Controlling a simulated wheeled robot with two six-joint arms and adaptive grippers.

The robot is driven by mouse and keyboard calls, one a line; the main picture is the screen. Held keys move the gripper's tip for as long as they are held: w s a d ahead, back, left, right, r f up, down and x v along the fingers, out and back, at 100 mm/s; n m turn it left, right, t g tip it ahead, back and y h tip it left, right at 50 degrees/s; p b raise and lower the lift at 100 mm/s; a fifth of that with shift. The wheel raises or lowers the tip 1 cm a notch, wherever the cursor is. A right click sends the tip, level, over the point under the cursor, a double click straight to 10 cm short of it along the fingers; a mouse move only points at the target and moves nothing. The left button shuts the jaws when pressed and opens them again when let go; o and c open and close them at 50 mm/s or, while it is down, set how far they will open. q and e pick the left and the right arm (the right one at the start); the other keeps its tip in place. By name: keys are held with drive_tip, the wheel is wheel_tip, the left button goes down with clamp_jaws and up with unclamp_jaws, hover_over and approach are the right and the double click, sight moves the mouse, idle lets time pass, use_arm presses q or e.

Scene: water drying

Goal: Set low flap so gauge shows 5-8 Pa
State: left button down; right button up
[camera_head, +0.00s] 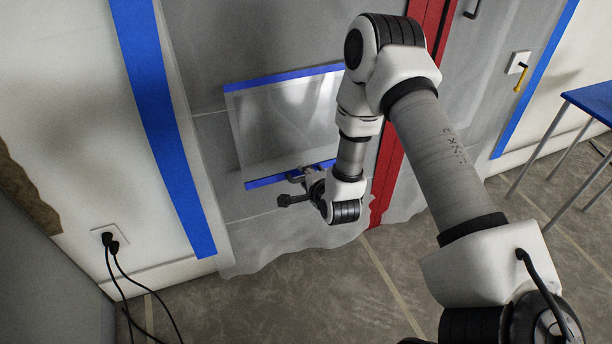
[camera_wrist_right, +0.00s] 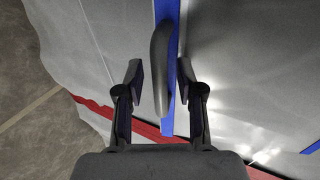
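The low flap (camera_head: 285,125) is a clear sheet in the grey plastic barrier, with a blue strip along its top and bottom edges. Its dark handle (camera_wrist_right: 160,65) is on a blue strip in the right wrist view. My right gripper (camera_head: 296,190) is at the flap's bottom edge. In the right wrist view the fingers of this gripper (camera_wrist_right: 162,76) are apart, one on each side of the handle, with gaps visible on both sides. In the head view my right arm hides the flap's right edge. My left gripper and a pressure gauge are not in view.
A red vertical strip (camera_head: 388,175) runs down the barrier right of the flap. A wall outlet (camera_head: 108,236) with black cables is at the left. A blue-topped table (camera_head: 595,98) stands at the right. The floor below the barrier is clear.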

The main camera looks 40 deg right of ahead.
drive_tip(key=v, duration=0.7)
drive_tip(key=shift+s, duration=0.25)
idle(0.3)
